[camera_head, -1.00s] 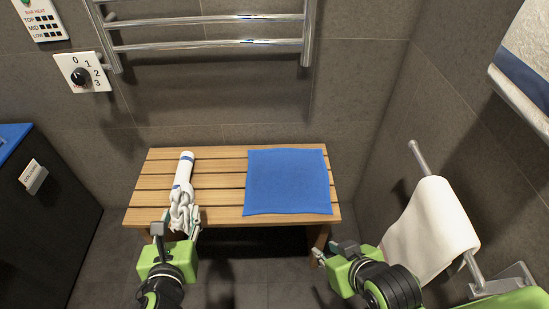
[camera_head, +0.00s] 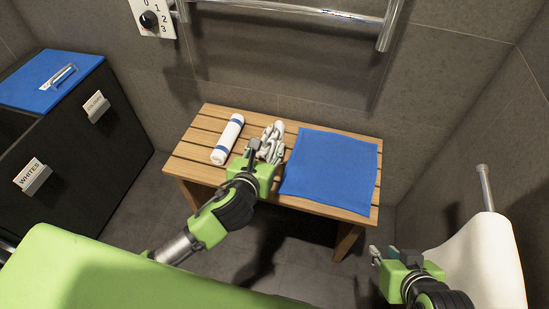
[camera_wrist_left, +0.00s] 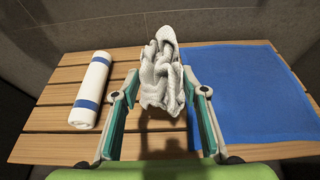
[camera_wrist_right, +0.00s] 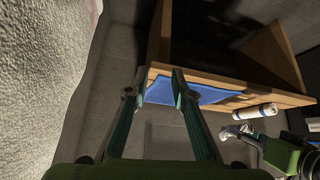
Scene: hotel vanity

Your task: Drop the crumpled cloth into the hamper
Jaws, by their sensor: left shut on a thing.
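The crumpled cloth (camera_head: 270,139), a bunched grey-white thing, is between the fingers of my left gripper (camera_head: 263,152). In the left wrist view the cloth (camera_wrist_left: 160,76) stands up between the two fingers, which are shut on it. It appears to be above the bench slats. The hamper (camera_head: 83,140) is the black cabinet at the left in the head view, with a WHITES label, a second label and a blue lid (camera_head: 52,82) with a metal handle. My right gripper (camera_head: 384,254) is open and empty, low in front of the white hanging towel.
A wooden slatted bench (camera_head: 207,123) holds a rolled white towel (camera_head: 228,139) with blue bands and a flat blue towel (camera_head: 331,170). A white towel (camera_head: 484,262) hangs on a rail at right. Metal rails (camera_head: 300,12) are on the wall. Floor shows between hamper and bench.

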